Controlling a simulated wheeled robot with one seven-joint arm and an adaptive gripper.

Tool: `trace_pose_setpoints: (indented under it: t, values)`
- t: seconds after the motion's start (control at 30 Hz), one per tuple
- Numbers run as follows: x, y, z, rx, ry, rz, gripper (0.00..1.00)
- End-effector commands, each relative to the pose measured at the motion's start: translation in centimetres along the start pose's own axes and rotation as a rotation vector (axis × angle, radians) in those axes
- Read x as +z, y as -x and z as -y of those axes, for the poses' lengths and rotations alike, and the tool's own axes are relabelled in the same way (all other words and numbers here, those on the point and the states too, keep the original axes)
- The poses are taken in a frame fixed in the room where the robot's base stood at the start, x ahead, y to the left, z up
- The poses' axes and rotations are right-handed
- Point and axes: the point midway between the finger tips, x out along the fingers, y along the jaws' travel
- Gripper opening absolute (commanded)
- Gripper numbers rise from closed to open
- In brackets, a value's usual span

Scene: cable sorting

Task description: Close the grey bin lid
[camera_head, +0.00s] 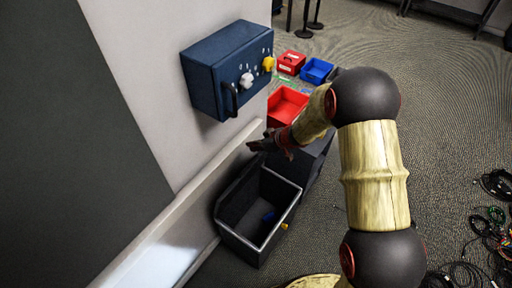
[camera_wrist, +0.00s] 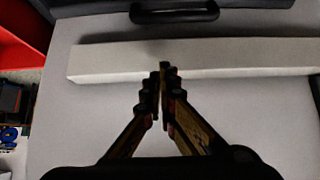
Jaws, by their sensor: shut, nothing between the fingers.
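The grey bin (camera_head: 237,240) stands open on the floor against the wall in the head view. My gripper (camera_head: 262,145) is shut and empty, above the bin's far end and close to the wall. In the wrist view its fingertips (camera_wrist: 163,75) are together in front of a pale ledge. The bin is not recognisable in the wrist view.
The pale wall ledge (camera_head: 180,210) runs beside the bin; it also crosses the wrist view (camera_wrist: 240,60). A blue wall box (camera_head: 205,85) with a black handle (camera_wrist: 175,14) hangs above. A second dark bin (camera_head: 313,160), red and blue trays lie beyond. Cables lie on the right floor.

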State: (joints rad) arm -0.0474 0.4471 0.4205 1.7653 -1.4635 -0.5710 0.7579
Motion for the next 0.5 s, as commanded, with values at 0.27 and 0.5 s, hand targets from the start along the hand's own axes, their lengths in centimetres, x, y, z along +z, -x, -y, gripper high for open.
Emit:
trace_pose_setpoints:
  t: [0.27, 0.5]
  values:
    - [0.4, -5.7, 0.0, -0.001, 0.003, 0.001, 0.00]
    - [2.8, -6.5, -0.1, 0.003, -0.002, 0.001, 0.00]
